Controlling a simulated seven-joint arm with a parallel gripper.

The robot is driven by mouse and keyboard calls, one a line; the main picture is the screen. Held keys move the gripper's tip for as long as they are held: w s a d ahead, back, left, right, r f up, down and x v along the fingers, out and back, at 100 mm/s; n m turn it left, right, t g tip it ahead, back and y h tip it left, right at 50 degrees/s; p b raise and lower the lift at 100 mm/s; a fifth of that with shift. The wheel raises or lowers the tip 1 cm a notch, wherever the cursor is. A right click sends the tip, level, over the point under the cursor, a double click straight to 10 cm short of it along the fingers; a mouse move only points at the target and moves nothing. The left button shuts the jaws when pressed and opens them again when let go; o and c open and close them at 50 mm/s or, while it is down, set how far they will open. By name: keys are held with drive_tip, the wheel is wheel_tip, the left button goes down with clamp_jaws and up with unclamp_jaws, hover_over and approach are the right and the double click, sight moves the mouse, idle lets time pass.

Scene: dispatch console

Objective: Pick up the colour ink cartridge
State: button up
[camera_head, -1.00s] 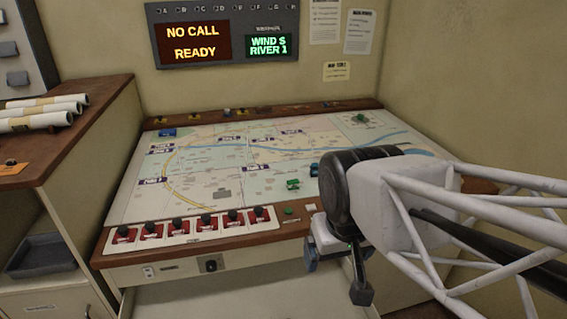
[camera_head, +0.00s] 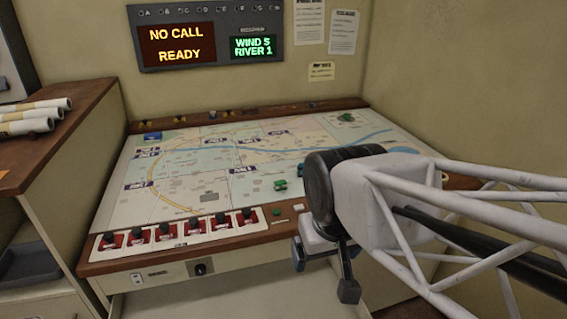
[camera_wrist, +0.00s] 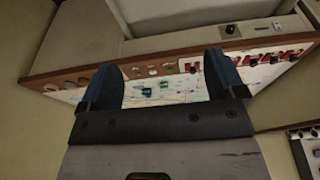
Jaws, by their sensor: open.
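I cannot make out a colour ink cartridge in either view. My gripper (camera_head: 323,273) is in front of the map console's (camera_head: 185,256) front edge, at the right in the head view. In the wrist view my gripper (camera_wrist: 163,72) shows two dark blue fingers spread apart with nothing between them. The console top shows beyond the fingers. My arm hides the right part of the console.
The console carries a row of red switches (camera_head: 165,237) and small green pieces (camera_head: 280,185). Rolled papers (camera_head: 30,117) lie on the left cabinet. A display board (camera_head: 210,36) hangs on the wall.

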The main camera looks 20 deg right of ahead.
drive_tip(key=c, duration=0.6)
drive_tip(key=shift+o, duration=0.2)
drive_tip(key=shift+w, duration=0.1)
